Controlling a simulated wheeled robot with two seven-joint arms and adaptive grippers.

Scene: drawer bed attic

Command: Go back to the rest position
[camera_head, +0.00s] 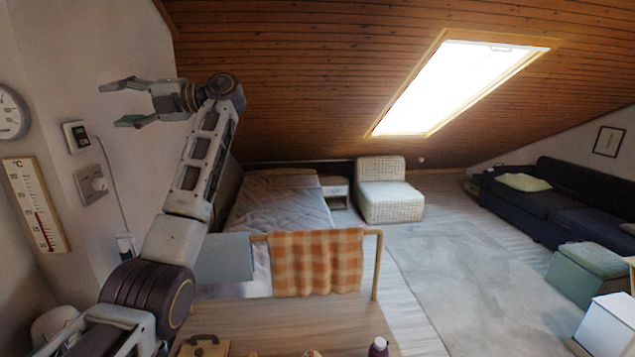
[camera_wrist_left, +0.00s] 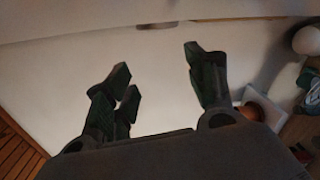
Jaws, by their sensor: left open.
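My left gripper (camera_head: 122,103) is raised high in the head view, at the end of my arm that comes in from the lower left. Its two fingers are spread apart and point left toward the white wall. Nothing is between them. In the left wrist view the dark green fingertips (camera_wrist_left: 155,80) also stand apart, with only pale wall behind them. My right gripper is not in the frames.
A thermostat (camera_head: 76,137), a switch plate (camera_head: 91,184), a thermometer (camera_head: 35,205) and a clock (camera_head: 12,112) are on the left wall. The wooden ceiling (camera_head: 290,60) slopes behind my arm. Below are a table (camera_head: 265,320), an orange checked cloth (camera_head: 316,262) on a rail and a bed (camera_head: 280,205).

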